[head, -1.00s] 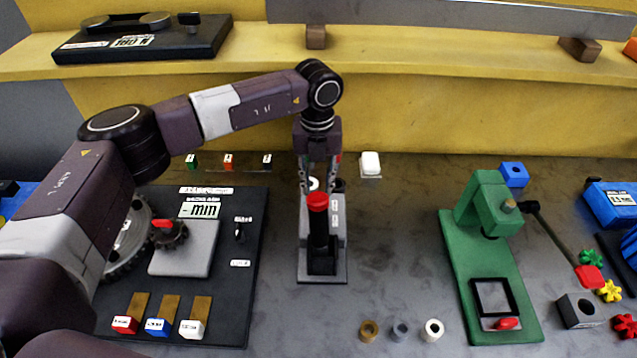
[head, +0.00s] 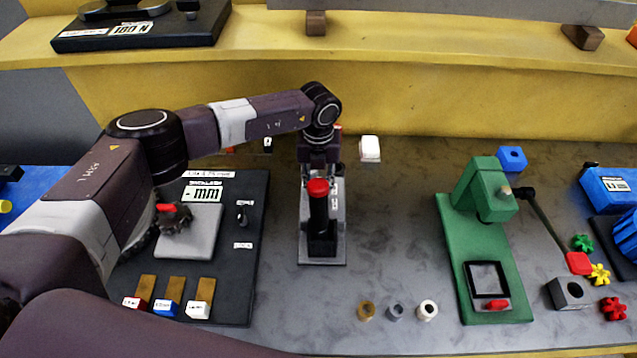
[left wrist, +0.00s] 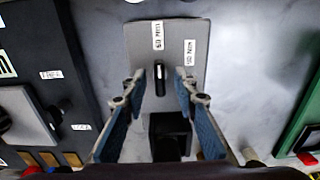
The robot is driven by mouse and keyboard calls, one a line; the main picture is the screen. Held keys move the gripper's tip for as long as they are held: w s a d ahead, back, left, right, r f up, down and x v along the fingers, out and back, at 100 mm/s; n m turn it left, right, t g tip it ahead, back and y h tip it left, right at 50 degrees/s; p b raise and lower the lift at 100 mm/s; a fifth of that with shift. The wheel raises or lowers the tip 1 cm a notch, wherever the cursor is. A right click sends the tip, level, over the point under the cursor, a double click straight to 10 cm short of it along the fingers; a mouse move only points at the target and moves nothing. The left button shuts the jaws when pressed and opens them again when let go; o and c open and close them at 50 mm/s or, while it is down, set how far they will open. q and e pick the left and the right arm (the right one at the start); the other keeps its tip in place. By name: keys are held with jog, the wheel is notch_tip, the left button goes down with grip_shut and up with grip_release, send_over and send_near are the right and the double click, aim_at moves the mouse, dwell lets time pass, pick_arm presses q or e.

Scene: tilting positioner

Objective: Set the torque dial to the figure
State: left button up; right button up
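A grey stand (head: 335,240) with a black post and a red top (head: 318,187) is at mid-table. My left gripper (head: 320,172) hangs at the stand's far end, partly hidden behind the red top. In the left wrist view my left gripper (left wrist: 160,88) is open, its fingers apart on either side of a small black upright handle (left wrist: 160,80) on the grey plate (left wrist: 140,40). Nothing is seen between the pads except that handle; contact is not visible. I cannot tell which part is the torque dial. My right gripper is in neither view.
A black board (head: 256,215) with several labels and coloured blocks is left, partly behind my arm. A green press (head: 490,250) is right, with several rings and small parts around it. A white block (head: 369,148) lies behind. A labelled black unit (head: 140,35) sits on the yellow shelf (head: 420,50).

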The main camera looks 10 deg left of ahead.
pick_arm(q)
jog(key=c, duration=0.6)
grip_shut()
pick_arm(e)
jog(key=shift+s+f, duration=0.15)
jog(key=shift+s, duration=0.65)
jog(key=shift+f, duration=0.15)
